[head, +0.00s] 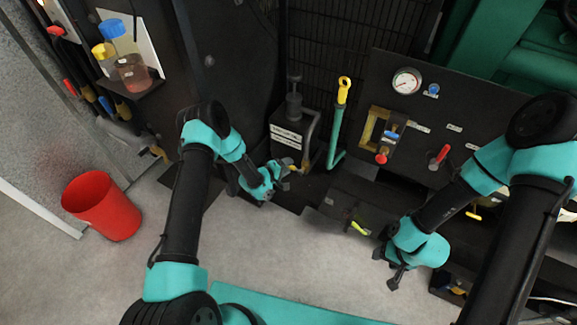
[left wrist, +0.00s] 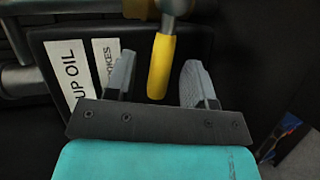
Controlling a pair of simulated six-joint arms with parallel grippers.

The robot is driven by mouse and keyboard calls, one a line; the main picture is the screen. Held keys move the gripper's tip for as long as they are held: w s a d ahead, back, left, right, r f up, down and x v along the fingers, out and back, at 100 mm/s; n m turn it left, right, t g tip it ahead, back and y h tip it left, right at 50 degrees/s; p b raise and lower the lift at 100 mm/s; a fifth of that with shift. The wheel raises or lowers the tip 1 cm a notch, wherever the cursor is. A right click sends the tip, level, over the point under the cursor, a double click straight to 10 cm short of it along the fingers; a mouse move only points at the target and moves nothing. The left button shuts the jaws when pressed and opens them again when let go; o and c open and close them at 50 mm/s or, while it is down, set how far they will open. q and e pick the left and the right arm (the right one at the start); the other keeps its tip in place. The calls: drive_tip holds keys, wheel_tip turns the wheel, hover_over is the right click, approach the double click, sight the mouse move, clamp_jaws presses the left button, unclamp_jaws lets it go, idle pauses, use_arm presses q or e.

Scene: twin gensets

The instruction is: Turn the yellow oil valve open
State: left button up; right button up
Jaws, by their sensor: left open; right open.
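The yellow oil valve handle (left wrist: 161,66) shows in the left wrist view, hanging down from a metal stem, in front of a dark box with white labels. My left gripper (left wrist: 152,84) is open, with one grey finger on each side of the yellow handle; gaps show on both sides, so the fingers look apart from it. In the head view my left gripper (head: 284,178) is beside the labelled dark box, and the handle is a small yellow spot (head: 293,168) there. My right gripper (head: 388,272) is open and empty, over the floor at lower right.
The labelled oil box (head: 288,138) has a pump on top. A green dipstick-like tube with yellow loop (head: 344,90) stands right of it. A gauge panel (head: 455,108) is at right. A red bin (head: 104,206) stands on the left floor, and a shelf holds bottles (head: 132,72).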

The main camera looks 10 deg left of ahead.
use_arm(q)
drive_tip(key=shift+w+d, duration=0.3)
drive_tip(key=shift+w, duration=0.1)
clamp_jaws()
idle(0.4)
